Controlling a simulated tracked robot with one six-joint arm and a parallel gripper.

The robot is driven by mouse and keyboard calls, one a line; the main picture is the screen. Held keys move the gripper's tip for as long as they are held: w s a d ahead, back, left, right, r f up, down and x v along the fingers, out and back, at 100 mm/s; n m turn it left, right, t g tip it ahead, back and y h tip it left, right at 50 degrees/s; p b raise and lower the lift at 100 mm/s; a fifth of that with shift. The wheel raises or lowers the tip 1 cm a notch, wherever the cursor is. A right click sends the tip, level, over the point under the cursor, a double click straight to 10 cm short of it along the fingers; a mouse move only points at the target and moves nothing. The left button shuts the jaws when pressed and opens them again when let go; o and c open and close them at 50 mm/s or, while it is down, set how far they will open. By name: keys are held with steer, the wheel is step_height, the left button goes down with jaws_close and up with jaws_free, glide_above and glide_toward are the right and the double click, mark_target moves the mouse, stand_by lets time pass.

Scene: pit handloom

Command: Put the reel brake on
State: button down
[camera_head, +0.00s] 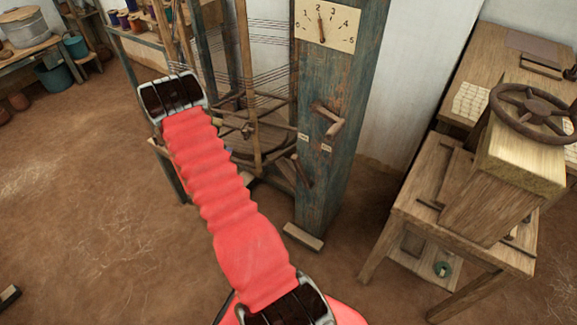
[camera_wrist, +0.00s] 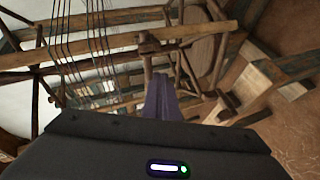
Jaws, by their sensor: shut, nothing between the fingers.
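My gripper (camera_wrist: 162,88) shows in the wrist view as narrow purple-grey fingers, shut and empty, pointing towards the wooden reel frame. In the head view it is hidden behind my red arm. A blue, worn post (camera_head: 350,75) stands right of the reel (camera_head: 262,130). A wooden handle (camera_head: 329,118) juts from the post above two small labels (camera_head: 326,148), too small to read. A second wooden lever (camera_head: 301,170) sits lower, by the post's left edge. I cannot tell which of these is the brake. My gripper's gap to either is not visible.
A numbered dial (camera_head: 326,24) is on the post's top. A wooden stand with a handwheel (camera_head: 530,107) is at right. Shelves with a pot (camera_head: 30,30) and a teal bucket (camera_head: 56,79) are at far left. The earth floor (camera_head: 90,210) at left is mostly clear.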

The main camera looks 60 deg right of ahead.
mark_target(302, 173)
steer(key=s+d+f+n+g+h, duration=0.1)
steer(key=s+f, duration=0.3)
steer(key=s, duration=0.4)
steer(key=s+d+f+n+g+h, duration=0.1)
steer(key=s+f+g+h, duration=0.1)
steer(key=s+f, duration=0.3)
steer(key=s+g, duration=0.1)
steer(key=s, duration=0.2)
steer(key=shift+d+f+g+h, duration=0.3)
steer(key=shift+d+g+h, duration=0.1)
steer(key=shift+d, duration=0.1)
steer(key=s+d, duration=0.3)
steer(key=d, duration=0.5)
steer(key=shift+s+d+r, duration=0.3)
